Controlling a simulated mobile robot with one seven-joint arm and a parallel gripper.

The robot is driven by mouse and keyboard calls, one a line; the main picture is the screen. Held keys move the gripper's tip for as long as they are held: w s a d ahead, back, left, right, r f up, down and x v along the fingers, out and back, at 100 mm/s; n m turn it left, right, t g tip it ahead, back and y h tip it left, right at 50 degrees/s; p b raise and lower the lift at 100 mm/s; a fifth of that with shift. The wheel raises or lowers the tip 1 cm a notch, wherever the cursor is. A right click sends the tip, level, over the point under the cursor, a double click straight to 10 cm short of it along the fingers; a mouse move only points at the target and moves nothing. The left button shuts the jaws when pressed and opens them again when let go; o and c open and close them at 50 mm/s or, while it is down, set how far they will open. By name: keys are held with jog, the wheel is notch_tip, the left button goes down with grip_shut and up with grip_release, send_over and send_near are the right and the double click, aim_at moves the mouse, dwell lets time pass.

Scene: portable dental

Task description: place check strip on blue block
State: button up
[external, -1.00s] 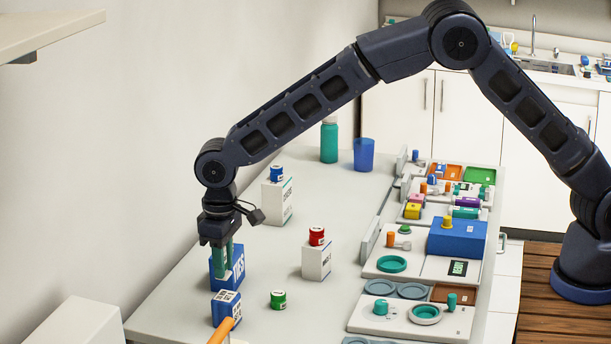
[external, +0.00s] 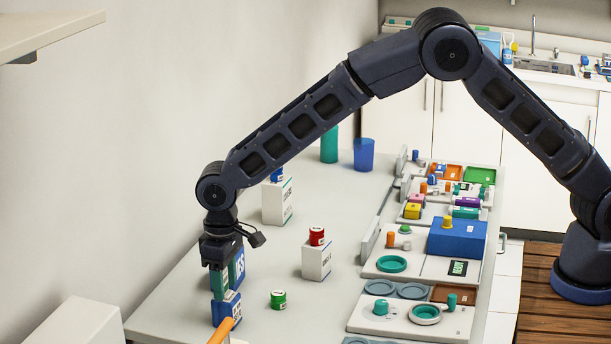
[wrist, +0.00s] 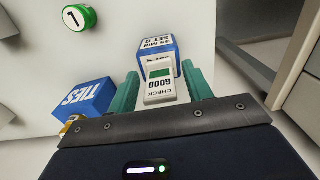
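The check strip (wrist: 161,84) is a small white piece with a green window and the words GOOD and CHECK. In the external view my gripper (external: 220,285) points down at the blue block (external: 225,309). Whether the strip touches the block is hidden.
A second blue block marked TIES (wrist: 85,98) stands beside my gripper. A green-sided round tin (external: 278,299) is to the right on the table. A white box with a red tin on top (external: 317,262) stands farther back. An orange handle (external: 222,331) lies in front.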

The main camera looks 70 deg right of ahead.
notch_tip(320, 180, up, 12)
jog(key=shift+r, duration=0.25)
jog(key=s+d+r+t+y, duration=0.1)
jog(key=s+d+r+t, duration=0.1)
jog(key=s+d+r, duration=1.75)
jog(key=s+d+r+t, duration=0.1)
jog(key=s+d+r, duration=0.1)
jog(key=s, duration=0.7)
jog(key=s+d+r, duration=0.2)
jog(key=s+d, duration=0.1)
jog(key=s, duration=0.5)
jog(key=s+d+f, duration=0.1)
jog(key=s+f, duration=0.1)
jog(key=s, duration=0.6)
jog(key=s+d+f+t+h, duration=0.1)
jog(key=s+d+f, duration=0.1)
jog(key=s, duration=0.7)
jog(key=shift+d+f+t, duration=0.25)
jog(key=shift+t, duration=0.05)
